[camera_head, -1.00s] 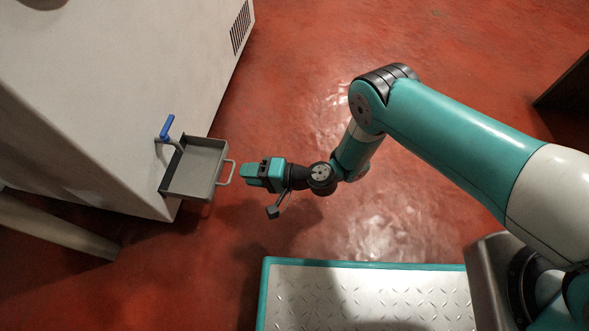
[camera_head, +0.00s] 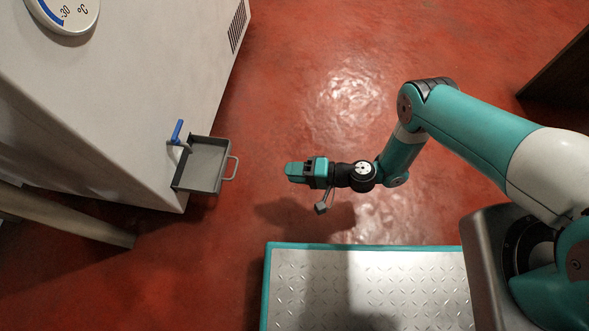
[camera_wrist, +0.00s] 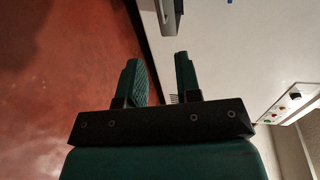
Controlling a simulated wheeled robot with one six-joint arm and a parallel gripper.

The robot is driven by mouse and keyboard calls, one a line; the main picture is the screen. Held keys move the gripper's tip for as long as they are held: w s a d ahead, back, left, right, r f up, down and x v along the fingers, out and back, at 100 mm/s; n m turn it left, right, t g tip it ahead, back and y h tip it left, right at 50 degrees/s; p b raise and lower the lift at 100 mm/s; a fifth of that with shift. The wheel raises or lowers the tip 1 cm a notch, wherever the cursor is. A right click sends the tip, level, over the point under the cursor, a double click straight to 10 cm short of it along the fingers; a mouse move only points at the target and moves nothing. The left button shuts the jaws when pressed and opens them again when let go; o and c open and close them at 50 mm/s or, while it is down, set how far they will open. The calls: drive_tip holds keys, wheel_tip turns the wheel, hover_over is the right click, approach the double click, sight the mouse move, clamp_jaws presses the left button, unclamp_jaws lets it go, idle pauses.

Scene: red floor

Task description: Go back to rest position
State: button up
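My gripper (camera_head: 292,172) is above the red floor, to the right of the grey tray and apart from it. In the wrist view my gripper (camera_wrist: 158,75) shows two green fingers with a gap between them and nothing held. My teal and white arm reaches in from the right of the head view, bent at the elbow.
A white cabinet (camera_head: 130,90) fills the upper left, with a blue-handled tap (camera_head: 178,132) and a grey tray (camera_head: 203,190) with a handle on its side. A dial (camera_head: 68,12) is on top. A dark object (camera_head: 560,75) stands at the right. Open red floor (camera_head: 330,60) lies between.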

idle(0.3)
drive_tip(key=w+r+n+g+h+p, duration=0.15)
drive_tip(key=w+r+n, duration=0.3)
drive_tip(key=r, duration=0.95)
drive_tip(key=w+r+n+g+h, duration=0.25)
drive_tip(key=w+r, duration=0.25)
drive_tip(key=r, duration=0.8)
drive_tip(key=s+d+r+n+h, duration=0.1)
drive_tip(key=s+r, duration=0.1)
drive_tip(key=r, duration=0.4)
drive_tip(key=s+d+r+n+h, duration=0.1)
drive_tip(key=s+d+r, duration=0.1)
drive_tip(key=r, duration=0.4)
drive_tip(key=s+d+r+t+h+p, duration=0.25)
drive_tip(key=s+d+r+h, duration=0.35)
drive_tip(key=s+d+r, duration=0.9)
wheel_tip(320, 180, up, 36)
drive_tip(key=a+p, duration=0.1)
drive_tip(key=p, duration=3.6)
drive_tip(key=shift+s+a+m+p, duration=0.3)
drive_tip(key=shift+a+m+p, duration=0.05)
drive_tip(key=shift+a+m, duration=0.05)
